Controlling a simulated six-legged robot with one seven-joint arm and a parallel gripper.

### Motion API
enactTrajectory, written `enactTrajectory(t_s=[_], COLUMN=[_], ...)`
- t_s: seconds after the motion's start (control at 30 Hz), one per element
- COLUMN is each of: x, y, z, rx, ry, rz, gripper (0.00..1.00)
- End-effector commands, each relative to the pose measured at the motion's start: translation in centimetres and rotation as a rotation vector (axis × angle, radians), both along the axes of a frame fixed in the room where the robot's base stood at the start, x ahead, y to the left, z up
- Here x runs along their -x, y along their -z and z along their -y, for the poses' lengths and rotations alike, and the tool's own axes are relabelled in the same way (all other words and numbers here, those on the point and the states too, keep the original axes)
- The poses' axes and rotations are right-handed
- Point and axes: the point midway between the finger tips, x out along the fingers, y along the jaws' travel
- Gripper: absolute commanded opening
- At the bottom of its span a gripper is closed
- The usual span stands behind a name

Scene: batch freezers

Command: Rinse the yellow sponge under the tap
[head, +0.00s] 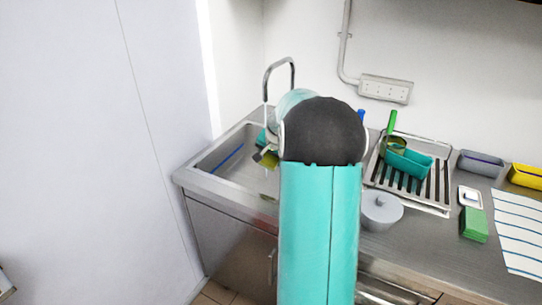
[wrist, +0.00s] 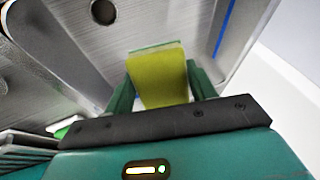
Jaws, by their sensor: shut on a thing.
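The yellow sponge (wrist: 158,80), with a green layer along one edge, sits between the two teal fingers of my gripper (wrist: 160,84) in the wrist view. My gripper is shut on it. In the head view the sponge (head: 268,159) shows as a small yellow patch over the sink basin (head: 222,168), left of my arm. The curved metal tap (head: 279,66) rises behind the sink, and its spout end is above and close to the sponge. My arm hides the tap's base and part of the basin.
A dish rack (head: 443,191) holding a teal tub (head: 408,163) stands right of my arm. A blue strip (head: 230,157) lies in the basin. A pale wall panel stands at left.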

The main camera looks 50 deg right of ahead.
Motion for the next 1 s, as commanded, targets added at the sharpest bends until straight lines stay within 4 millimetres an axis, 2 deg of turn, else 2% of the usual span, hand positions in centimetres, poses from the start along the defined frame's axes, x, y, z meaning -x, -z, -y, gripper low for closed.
enactTrajectory(t_s=[1.0], x=[-8.1], y=[1.9], z=[4.4], rx=[-0.002], ry=[-0.001], rz=[-0.001], gripper=[0.31])
